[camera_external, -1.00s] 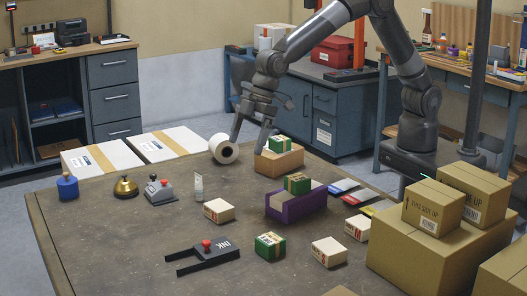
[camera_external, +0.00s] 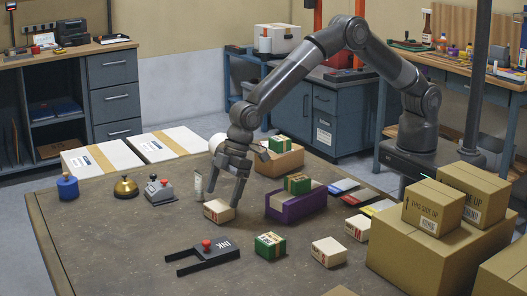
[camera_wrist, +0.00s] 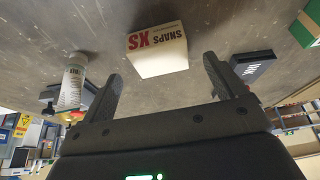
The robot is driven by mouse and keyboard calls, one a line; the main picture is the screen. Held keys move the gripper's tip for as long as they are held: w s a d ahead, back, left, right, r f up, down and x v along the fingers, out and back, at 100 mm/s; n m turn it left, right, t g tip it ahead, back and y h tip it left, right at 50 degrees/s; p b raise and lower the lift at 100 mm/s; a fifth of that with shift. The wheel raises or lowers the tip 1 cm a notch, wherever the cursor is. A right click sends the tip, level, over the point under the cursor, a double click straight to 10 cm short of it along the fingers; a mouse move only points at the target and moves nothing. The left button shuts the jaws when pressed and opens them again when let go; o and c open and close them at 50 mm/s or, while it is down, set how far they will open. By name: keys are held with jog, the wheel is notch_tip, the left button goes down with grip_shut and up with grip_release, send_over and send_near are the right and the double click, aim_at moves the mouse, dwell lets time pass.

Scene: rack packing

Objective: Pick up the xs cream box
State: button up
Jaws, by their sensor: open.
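A small cream box (camera_external: 218,211) sits on the grey table, just under my gripper in the external view. My gripper (camera_external: 226,198) is open and empty, pointing down. In the wrist view its two fingers (camera_wrist: 163,80) stand apart on either side of the box's near end. Two more cream boxes, one at the front (camera_external: 329,252) and one by the cartons (camera_external: 358,227), sit further right.
A white tube (camera_external: 198,186) stands close to the left of the box. A purple bin (camera_external: 297,205) with a green box (camera_external: 297,184) is to the right.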

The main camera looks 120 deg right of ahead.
aim_at(219, 205)
jog(key=shift+x, duration=2.25)
jog(key=shift+c, duration=0.3)
jog(key=c, duration=1)
jog(key=shift+c, duration=0.2)
